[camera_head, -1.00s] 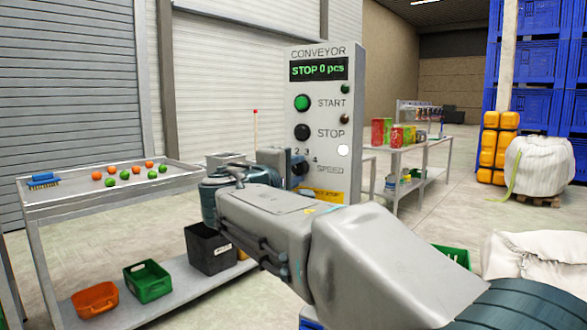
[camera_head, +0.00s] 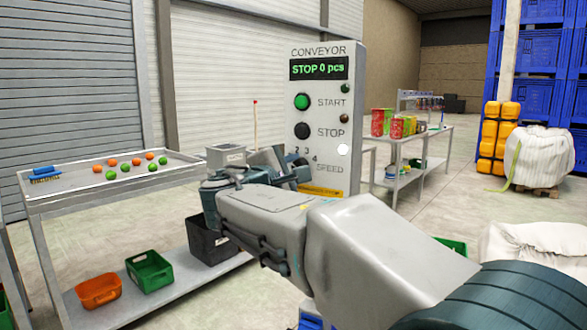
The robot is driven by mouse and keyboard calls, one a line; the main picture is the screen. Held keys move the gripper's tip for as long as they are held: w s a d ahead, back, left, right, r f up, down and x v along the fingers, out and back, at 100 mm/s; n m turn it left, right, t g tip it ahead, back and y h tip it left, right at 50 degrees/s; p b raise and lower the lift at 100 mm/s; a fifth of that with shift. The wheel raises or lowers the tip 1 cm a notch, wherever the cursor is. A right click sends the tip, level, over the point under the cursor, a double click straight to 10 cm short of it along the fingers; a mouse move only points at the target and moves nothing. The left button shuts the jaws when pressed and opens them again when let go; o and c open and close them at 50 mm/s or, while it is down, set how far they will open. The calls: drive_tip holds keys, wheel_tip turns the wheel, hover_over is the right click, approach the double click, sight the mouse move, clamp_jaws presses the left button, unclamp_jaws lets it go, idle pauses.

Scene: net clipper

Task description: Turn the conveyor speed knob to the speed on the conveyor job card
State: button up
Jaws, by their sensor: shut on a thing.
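The grey conveyor panel (camera_head: 352,110) stands upright in the middle, with a display reading "STOP 0 pcs". Its speed dial (camera_head: 306,152) shows the numbers 2, 3 and 4 above the word SPEED. My gripper (camera_head: 298,172) is at the dial, tilted, with its jaws shut on the speed knob. The knob itself is hidden behind the jaws, so its pointer and setting cannot be read. A yellow label (camera_head: 322,191) shows partly below the dial, too small to read. I cannot make out the conveyor job card.
The green START button (camera_head: 302,102) and black STOP button (camera_head: 302,131) sit just above the dial. A shelf (camera_head: 420,143) with boxes stands behind right. A white sack (camera_head: 538,158) is farther right.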

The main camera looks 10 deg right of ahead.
drive_tip(key=shift+f, duration=0.15)
drive_tip(key=o, duration=1)
drive_tip(key=shift+s, duration=0.1)
drive_tip(key=v, duration=1.3)
drive_tip(key=shift+s+a, duration=0.25)
drive_tip(key=shift+s, duration=0.05)
drive_tip(key=shift+d+p, duration=0.1)
drive_tip(key=shift+p, duration=0.2)
drive_tip(key=s+d+f+m+g+y+p, duration=0.3)
drive_tip(key=s+d+f+m+g+p, duration=0.2)
drive_tip(key=d+f+g+p, duration=0.4)
drive_tip(key=s+f+m+y+p, duration=0.1)
drive_tip(key=s+m+y+p, duration=0.2)
drive_tip(key=s+f+m+g+y+p, duration=0.1)
drive_tip(key=s+m+y+p, duration=0.2)
drive_tip(key=s+m, duration=0.1)
drive_tip(key=s+f+m+y+p, duration=0.2)
drive_tip(key=s+m+p, duration=0.1)
drive_tip(key=s, duration=0.1)
drive_tip(key=shift+s+a+g+y, duration=0.15)
drive_tip(key=shift+s+g+y, duration=0.1)
drive_tip(key=shift+g+y, duration=0.15)
